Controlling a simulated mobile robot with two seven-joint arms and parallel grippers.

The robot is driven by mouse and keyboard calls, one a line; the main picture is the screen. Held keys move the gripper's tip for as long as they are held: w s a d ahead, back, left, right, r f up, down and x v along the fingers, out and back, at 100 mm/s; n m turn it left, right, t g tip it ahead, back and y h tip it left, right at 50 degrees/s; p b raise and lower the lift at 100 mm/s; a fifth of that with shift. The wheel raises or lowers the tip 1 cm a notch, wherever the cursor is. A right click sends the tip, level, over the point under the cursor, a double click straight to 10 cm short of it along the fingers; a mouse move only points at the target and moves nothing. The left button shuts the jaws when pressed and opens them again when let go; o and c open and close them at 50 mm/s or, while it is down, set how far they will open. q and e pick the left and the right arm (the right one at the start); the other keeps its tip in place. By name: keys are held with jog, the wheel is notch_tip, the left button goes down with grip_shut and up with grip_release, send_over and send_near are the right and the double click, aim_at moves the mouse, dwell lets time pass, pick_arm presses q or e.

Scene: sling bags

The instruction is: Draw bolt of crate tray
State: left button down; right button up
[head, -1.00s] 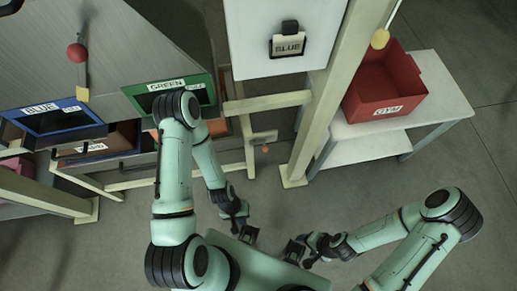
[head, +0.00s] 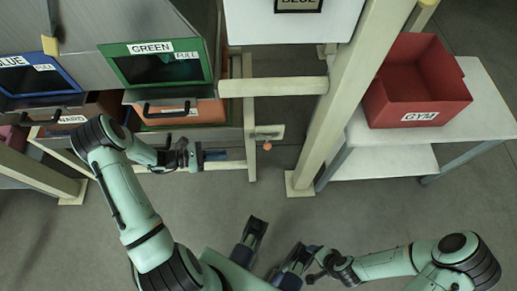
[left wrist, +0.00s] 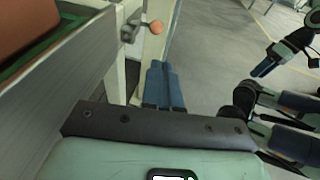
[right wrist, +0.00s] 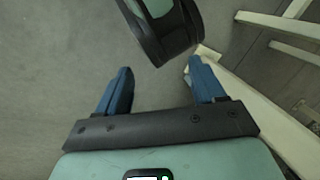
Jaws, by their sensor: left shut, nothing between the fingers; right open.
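The bolt (head: 267,132) is a small metal fitting with an orange knob, on the pale frame to the right of the crate tray. The tray (head: 222,141) is grey and holds an orange crate (head: 185,112) under the green-fronted bin. In the left wrist view the bolt's knob (left wrist: 156,27) shows just beyond the fingertips. My left gripper (head: 222,155) is shut and empty, to the left of and apart from the bolt, pointing right. Its blue fingers (left wrist: 162,68) lie together. My right gripper (head: 278,237) is open and empty over the floor; its fingers (right wrist: 160,66) are spread apart.
A pale post (head: 335,110) stands right of the bolt. A white table (head: 475,100) with a red GYM bin (head: 415,85) is farther right. A blue-fronted bin (head: 40,78) is at the left. The floor in front of the frame is clear.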

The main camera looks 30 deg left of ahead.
pick_arm(q)
jog(key=shift+w+a+r, duration=0.15)
jog(key=shift+a+r, duration=0.1)
jog(key=shift+a, duration=0.1)
pick_arm(e)
jog(key=shift+w, duration=0.1)
pick_arm(q)
jog(key=b, duration=0.3)
send_near(266, 147)
jog(key=a+f+x, duration=0.1)
jog(key=x, duration=0.5)
jog(key=shift+w+d, duration=0.35)
pick_arm(e)
jog(key=shift+t+h, duration=0.3)
jog(key=shift+t, duration=0.3)
jog(key=w+f, duration=0.1)
jog(key=w+d+f, duration=0.2)
jog(key=w, duration=0.1)
jog(key=shift+s, duration=0.1)
